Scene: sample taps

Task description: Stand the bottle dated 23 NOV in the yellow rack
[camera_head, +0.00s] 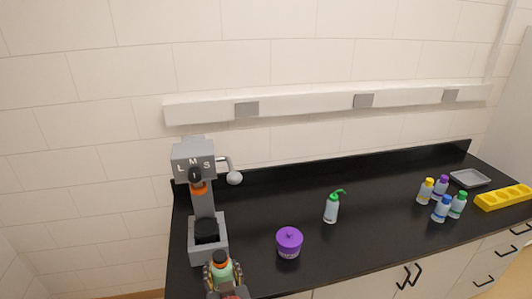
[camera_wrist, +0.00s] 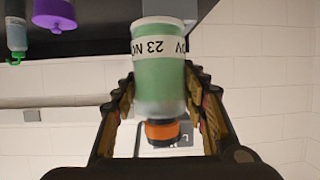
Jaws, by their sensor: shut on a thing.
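A green bottle (camera_wrist: 158,90) with an orange cap is between the fingers of my gripper (camera_wrist: 160,100) in the wrist view. Its white label reads "23 NO…" and appears upside down there, with the cap toward the bottom of the picture. In the head view the bottle (camera_head: 222,273) is at the bottom, in front of the grey machine, held by my gripper (camera_head: 221,280). My gripper is shut on it. The yellow rack (camera_head: 504,197) lies at the far right of the black counter, far from my gripper. Its holes show as several dark spots.
Several bottles with yellow, purple, blue and green caps (camera_head: 441,209) stand just left of the rack. A grey tray (camera_head: 470,178) lies behind it. A grey machine (camera_head: 207,238) marked L M S stands left.

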